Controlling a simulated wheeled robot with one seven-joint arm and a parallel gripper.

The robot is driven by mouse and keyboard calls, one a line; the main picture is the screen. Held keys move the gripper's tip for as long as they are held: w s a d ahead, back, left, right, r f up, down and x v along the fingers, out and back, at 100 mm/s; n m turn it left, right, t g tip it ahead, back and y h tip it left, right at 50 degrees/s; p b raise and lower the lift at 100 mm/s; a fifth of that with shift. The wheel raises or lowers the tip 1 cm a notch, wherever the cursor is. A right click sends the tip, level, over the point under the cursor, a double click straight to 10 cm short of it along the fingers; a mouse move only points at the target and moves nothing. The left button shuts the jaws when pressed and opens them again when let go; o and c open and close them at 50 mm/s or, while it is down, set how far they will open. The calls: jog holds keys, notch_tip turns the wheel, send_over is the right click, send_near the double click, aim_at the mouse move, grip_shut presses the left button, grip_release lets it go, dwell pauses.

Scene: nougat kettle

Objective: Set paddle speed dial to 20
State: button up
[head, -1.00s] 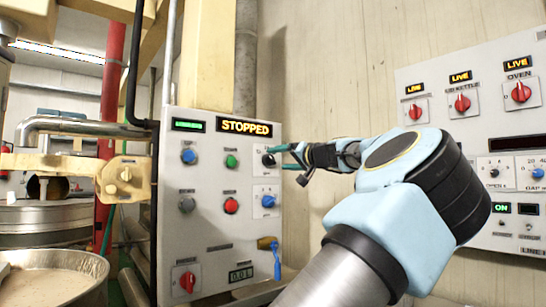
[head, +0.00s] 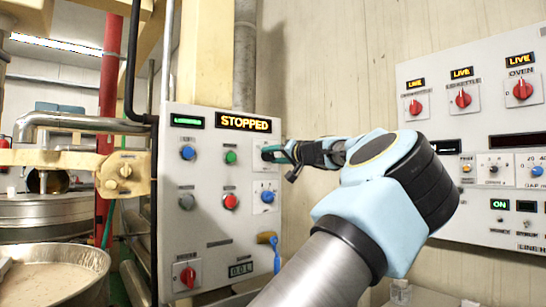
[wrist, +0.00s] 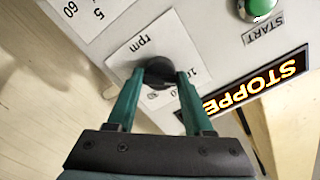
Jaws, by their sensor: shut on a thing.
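The paddle speed dial (wrist: 158,80) is a black knob on a white plate marked "rpm" in the wrist view, where the panel appears turned around. My gripper (wrist: 157,73) has its two green fingers on either side of the knob, shut on it. In the head view my gripper (head: 276,154) is at the upper right of the grey control panel (head: 215,245), mostly covering the dial. The knob's pointer and most of the scale numbers are hidden, so the setting cannot be read.
The panel carries a lit "STOPPED" display (head: 243,123), a green start button (head: 231,157), a red button (head: 230,201) and a blue knob (head: 267,197) below the dial. A second panel (head: 470,120) stands at the right. A kettle pan (head: 60,262) is at lower left.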

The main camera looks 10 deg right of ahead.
grip_shut()
jog(key=shift+m, duration=0.3)
jog(key=m+b, duration=0.1)
jog(key=m, duration=0.3)
jog(key=shift+m, duration=2.5)
jog(key=o, duration=0.7)
grip_release()
jog(key=shift+c, duration=0.2)
